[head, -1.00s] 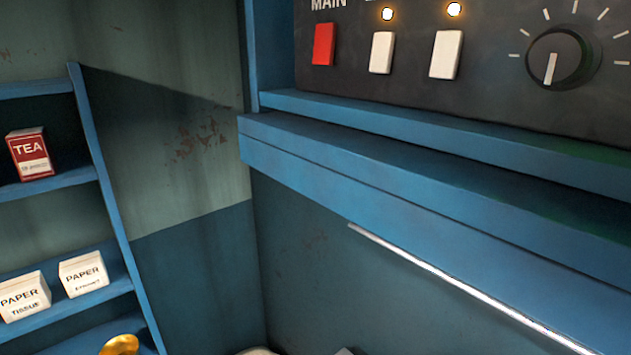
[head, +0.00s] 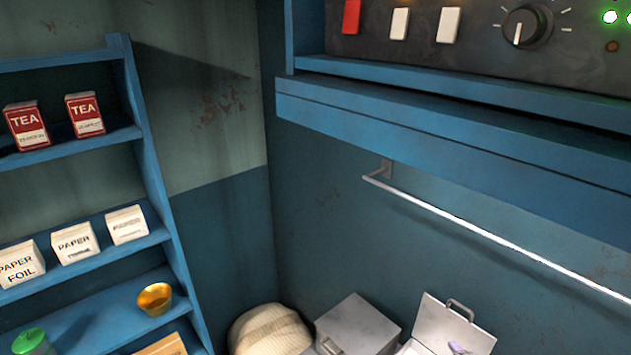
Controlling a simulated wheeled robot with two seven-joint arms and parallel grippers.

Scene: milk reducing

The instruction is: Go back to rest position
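Neither of my grippers shows in the head view. The view faces a corner with a dark control panel (head: 462,38) at the top right. The panel carries a red switch (head: 351,16), two white switches (head: 448,25) and a black round knob (head: 527,27) with a white pointer line. Two green lights (head: 610,17) glow at the panel's right edge.
A blue shelf (head: 85,148) at left holds tea boxes (head: 85,115), paper boxes (head: 75,243) and a gold bowl (head: 155,298). A blue ledge (head: 420,112) and metal rail (head: 480,232) project at right. Below are a sack (head: 270,332), a grey box (head: 357,328) and an open-lidded box (head: 452,325).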

